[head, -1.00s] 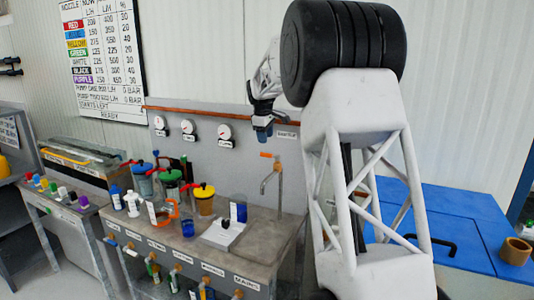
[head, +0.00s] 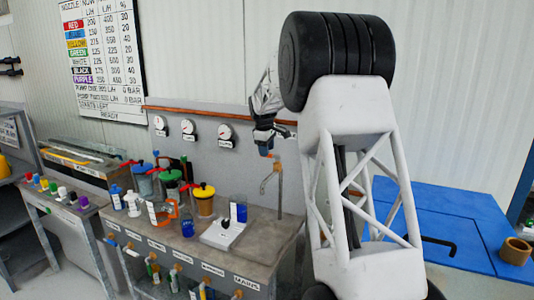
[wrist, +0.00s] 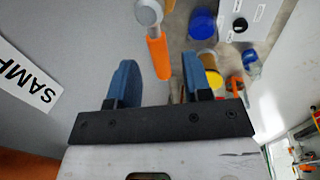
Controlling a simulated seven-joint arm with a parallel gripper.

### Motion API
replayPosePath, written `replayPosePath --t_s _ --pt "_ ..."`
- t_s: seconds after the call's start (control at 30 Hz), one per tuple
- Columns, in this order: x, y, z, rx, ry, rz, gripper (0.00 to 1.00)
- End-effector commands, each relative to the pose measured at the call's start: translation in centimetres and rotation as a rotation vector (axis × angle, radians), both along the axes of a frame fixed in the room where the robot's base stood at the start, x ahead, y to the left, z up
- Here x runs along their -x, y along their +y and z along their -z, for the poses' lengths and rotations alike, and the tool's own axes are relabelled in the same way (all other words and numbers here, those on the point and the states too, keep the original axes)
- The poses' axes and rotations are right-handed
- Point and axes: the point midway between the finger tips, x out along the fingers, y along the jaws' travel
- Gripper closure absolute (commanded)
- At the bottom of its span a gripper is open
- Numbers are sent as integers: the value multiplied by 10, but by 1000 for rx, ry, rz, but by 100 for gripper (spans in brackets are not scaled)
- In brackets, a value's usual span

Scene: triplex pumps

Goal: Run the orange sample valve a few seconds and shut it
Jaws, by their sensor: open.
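The orange sample valve handle (wrist: 158,58) shows in the wrist view as an orange lever on a grey round pivot (wrist: 148,12). My gripper (wrist: 158,80) is open, with one blue finger on each side of the lever in that picture. I see no finger touching it, and depth is hard to tell. In the head view my gripper (head: 264,143) is just above the tap (head: 278,178), and a bit of the orange handle (head: 269,155) shows below the fingers. The tap's spout bends down over the bench. I cannot see whether anything flows.
A white block with a black knob (head: 222,234) and a blue beaker (head: 187,228) stand on the bench (head: 262,240) left of the tap. Several lidded jars are further left. A copper pipe (head: 220,115) and gauges run along the back panel. A SAMPLE label (wrist: 28,78) is beside my gripper.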

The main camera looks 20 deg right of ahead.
Motion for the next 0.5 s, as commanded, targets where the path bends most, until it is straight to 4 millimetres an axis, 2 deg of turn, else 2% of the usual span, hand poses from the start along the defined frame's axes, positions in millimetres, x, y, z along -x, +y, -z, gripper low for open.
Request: replayPosePath --t_s 0.2,0.5 --pt "-2 -2 14 0 -1 0 55" --pt "-2 -3 17 0 -1 0 55"
